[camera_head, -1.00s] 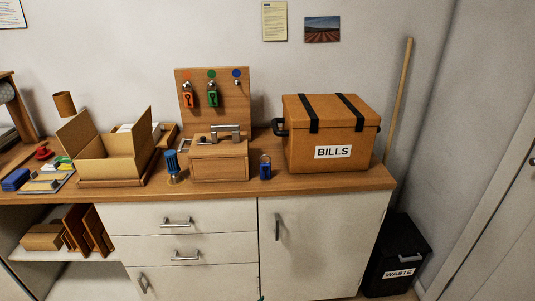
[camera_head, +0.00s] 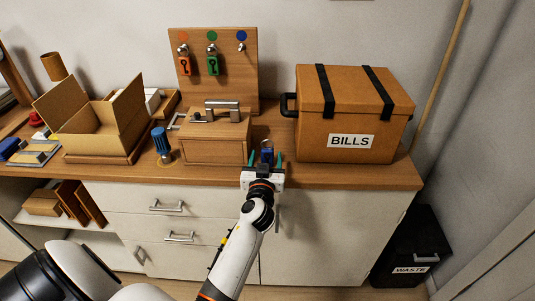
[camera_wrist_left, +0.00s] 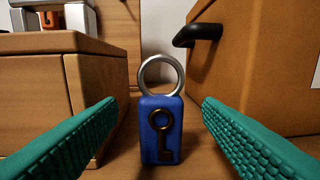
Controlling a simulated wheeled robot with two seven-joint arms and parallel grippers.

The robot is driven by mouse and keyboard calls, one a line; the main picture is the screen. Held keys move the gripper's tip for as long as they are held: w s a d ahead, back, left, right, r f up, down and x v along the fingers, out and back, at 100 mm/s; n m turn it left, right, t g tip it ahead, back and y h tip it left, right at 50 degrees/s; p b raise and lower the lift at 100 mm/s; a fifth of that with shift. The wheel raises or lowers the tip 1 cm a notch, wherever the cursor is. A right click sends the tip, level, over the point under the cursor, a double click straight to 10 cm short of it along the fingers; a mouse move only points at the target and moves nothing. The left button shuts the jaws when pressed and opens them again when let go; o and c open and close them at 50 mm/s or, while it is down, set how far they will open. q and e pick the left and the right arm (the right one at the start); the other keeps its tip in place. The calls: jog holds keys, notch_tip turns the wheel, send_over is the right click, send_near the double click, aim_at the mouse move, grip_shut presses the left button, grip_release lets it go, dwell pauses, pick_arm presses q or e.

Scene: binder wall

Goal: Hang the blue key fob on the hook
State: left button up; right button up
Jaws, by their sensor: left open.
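The blue key fob (camera_wrist_left: 161,128) stands upright on the counter in the left wrist view, with a silver ring on top and a key emblem on its face. It also shows partly in the head view (camera_head: 267,156). My left gripper (camera_head: 265,162) is open, its green fingers on either side of the fob and apart from it. The hook (camera_head: 241,47) below the blue dot on the wooden board (camera_head: 226,85) is empty. My right gripper is not in view.
Orange (camera_head: 184,65) and green (camera_head: 213,65) fobs hang on the board's other hooks. A wooden box (camera_head: 215,150) stands left of the fob. The BILLS box (camera_head: 315,147) stands to its right. A blue-handled tool (camera_head: 161,143) stands further left.

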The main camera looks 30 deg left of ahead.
aim_at(267, 155)
pick_arm(q)
jog(key=shift+w+a, duration=0.3)
jog(key=shift+w, duration=0.3)
jog(key=x, duration=0.4)
jog(key=shift+w+a+f+p, duration=0.1)
jog(key=shift+w+f+p, duration=0.05)
jog(key=shift+f+p, duration=0.2)
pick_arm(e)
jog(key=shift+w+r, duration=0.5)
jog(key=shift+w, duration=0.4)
pick_arm(q)
jog(key=shift+r, duration=0.1)
jog(key=shift+c, duration=0.2)
jog(key=shift+c, duration=1.4)
jog(key=c, duration=0.7)
jog(key=shift+r+p, duration=1.35)
jog(key=shift+r, duration=3.65)
jog(key=shift+c, duration=0.2)
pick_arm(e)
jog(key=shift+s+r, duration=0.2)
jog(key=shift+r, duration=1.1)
